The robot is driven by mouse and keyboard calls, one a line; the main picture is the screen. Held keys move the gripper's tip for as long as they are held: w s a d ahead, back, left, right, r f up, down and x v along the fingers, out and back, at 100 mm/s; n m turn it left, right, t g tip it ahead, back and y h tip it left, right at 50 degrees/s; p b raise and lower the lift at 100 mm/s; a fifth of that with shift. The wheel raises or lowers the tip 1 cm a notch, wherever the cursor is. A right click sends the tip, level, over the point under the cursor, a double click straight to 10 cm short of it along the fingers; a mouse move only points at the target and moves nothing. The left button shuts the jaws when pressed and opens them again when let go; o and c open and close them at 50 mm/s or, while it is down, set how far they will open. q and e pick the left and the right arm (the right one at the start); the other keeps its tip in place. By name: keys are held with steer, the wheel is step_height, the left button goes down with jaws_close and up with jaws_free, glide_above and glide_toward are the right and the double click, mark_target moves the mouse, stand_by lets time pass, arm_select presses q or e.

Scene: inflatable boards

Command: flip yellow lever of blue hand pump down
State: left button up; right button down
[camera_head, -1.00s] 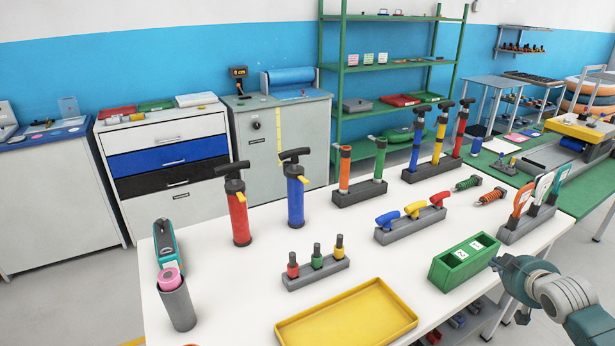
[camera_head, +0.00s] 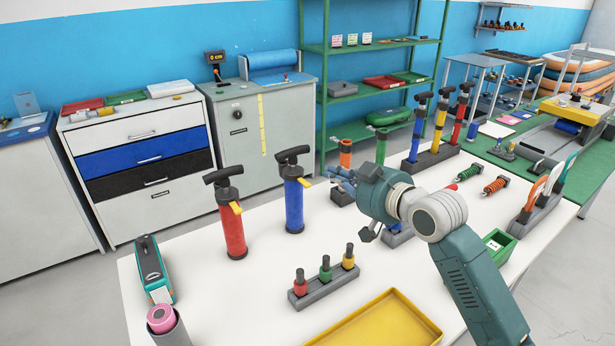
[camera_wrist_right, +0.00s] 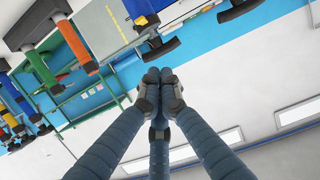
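The blue hand pump (camera_head: 294,205) stands upright on the white table, with a black T-handle on top. Its yellow lever (camera_head: 304,182) sticks out to the right below the handle. My right gripper (camera_head: 338,178) is just right of the pump at about lever height, apart from it in the picture. In the right wrist view the right gripper (camera_wrist_right: 159,78) has its fingers together, with nothing seen between them. The pump (camera_wrist_right: 141,8) shows upside down at that view's top edge, behind the fingertips. My left gripper is not in view.
A red pump (camera_head: 231,225) with a yellow lever stands left of the blue one. A rack of small plugs (camera_head: 324,288) and a yellow tray (camera_head: 385,326) lie in front. My right arm partly hides the green box (camera_head: 497,245) and other racks.

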steer(key=p, duration=0.3)
glide_above(304, 182)
steer(key=s+d, duration=0.2)
steer(key=s, duration=0.1)
step_height(304, 182, down, 2)
steer(key=f, duration=0.1)
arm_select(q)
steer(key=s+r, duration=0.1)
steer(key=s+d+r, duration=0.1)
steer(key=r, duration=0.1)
arm_select(e)
steer(key=f, duration=0.3)
steer(key=shift+s+a+f, duration=0.15)
steer(key=shift+s+f, duration=0.05)
steer(key=shift+f, duration=0.2)
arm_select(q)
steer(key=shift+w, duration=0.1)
